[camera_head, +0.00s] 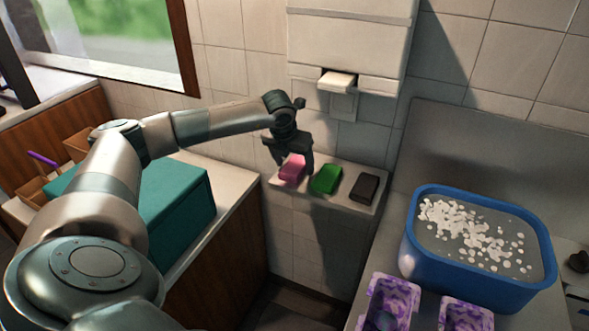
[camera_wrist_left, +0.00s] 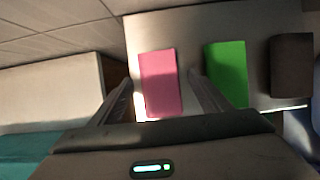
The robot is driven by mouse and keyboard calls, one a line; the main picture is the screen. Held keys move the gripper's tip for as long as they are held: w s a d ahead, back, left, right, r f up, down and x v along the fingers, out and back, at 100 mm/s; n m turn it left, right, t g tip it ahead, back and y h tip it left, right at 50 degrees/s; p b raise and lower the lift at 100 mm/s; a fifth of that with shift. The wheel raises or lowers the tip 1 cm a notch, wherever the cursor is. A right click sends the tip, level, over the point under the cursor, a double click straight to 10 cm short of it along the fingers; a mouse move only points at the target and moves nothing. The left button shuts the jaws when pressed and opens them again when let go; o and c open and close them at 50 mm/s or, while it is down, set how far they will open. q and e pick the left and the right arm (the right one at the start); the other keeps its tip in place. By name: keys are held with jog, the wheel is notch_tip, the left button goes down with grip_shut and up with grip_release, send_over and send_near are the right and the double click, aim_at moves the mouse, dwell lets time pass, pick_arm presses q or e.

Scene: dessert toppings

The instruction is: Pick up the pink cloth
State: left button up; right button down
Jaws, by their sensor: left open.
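The pink cloth (camera_head: 293,169) lies on a small light shelf (camera_head: 342,201) against the tiled wall, at the left of a row with a green cloth (camera_head: 326,179) and a dark brown cloth (camera_head: 364,187). My left gripper (camera_head: 289,161) is open just above the pink cloth and partly covers it in the head view. In the left wrist view the pink cloth (camera_wrist_left: 160,83) lies between and ahead of the two fingers (camera_wrist_left: 161,92). The right finger is close to the gap beside the green cloth (camera_wrist_left: 226,73). My right gripper is not seen.
A dispenser (camera_head: 342,80) hangs on the wall above the shelf. A teal box (camera_head: 175,207) stands on the left counter under my arm. A blue tub (camera_head: 480,287) of water with white foam and purple patterned containers (camera_head: 392,290) stand at the right.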

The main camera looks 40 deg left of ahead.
aim_at(296, 163)
pick_arm(q)
jog(key=shift+f, duration=0.1)
pick_arm(e)
jog(key=shift+s+f, duration=0.1)
jog(key=shift+f, duration=0.1)
pick_arm(q)
jog(key=c, duration=1.1)
jog(key=shift+c, duration=0.2)
jog(key=shift+r, duration=0.2)
pick_arm(e)
jog(key=shift+r, duration=0.25)
